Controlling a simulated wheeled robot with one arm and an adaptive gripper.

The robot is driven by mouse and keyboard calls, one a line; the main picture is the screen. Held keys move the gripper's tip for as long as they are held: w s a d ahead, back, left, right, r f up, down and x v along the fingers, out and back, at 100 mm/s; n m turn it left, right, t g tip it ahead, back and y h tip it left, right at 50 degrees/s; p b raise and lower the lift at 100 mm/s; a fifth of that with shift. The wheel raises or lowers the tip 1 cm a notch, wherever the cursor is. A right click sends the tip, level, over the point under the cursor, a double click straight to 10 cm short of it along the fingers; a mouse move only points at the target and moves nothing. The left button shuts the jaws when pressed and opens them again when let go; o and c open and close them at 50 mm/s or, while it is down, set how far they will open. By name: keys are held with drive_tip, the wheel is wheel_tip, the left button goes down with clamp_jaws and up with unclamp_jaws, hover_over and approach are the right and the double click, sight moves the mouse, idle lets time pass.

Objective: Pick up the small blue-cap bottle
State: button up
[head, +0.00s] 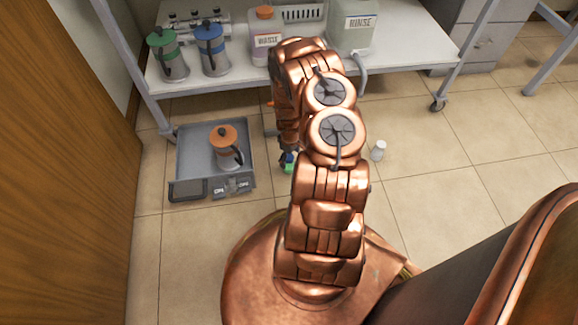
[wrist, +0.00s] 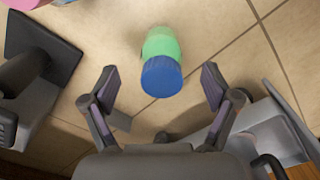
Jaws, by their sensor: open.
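The small blue-cap bottle (wrist: 161,62) has a light green body and a blue cap. In the wrist view it is at the upper middle, with its cap toward me. My gripper (wrist: 158,80) is open, with one finger to the left of the cap and one to the right, and nothing gripped. The cap appears between the fingertips, with visible gaps on both sides. In the head view the bottle (head: 288,163) shows as a small green and blue patch low by the floor, partly hidden by my copper arm. My gripper is hidden there.
A grey tray (head: 188,187) holding an orange-lid canister (head: 226,146) is on the left. Behind, a white shelf (head: 413,45) carries green-lid and blue-lid canisters and rinse containers. The right floor is clear.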

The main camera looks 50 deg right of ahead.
sight(289, 164)
drive_tip(key=shift+w+a+f+b, duration=0.1)
drive_tip(key=shift+f+b, duration=2.2)
drive_tip(key=shift+f, duration=0.6)
drive_tip(key=shift+r, duration=0.1)
drive_tip(key=shift+c, duration=0.4)
drive_tip(key=c, duration=1.3)
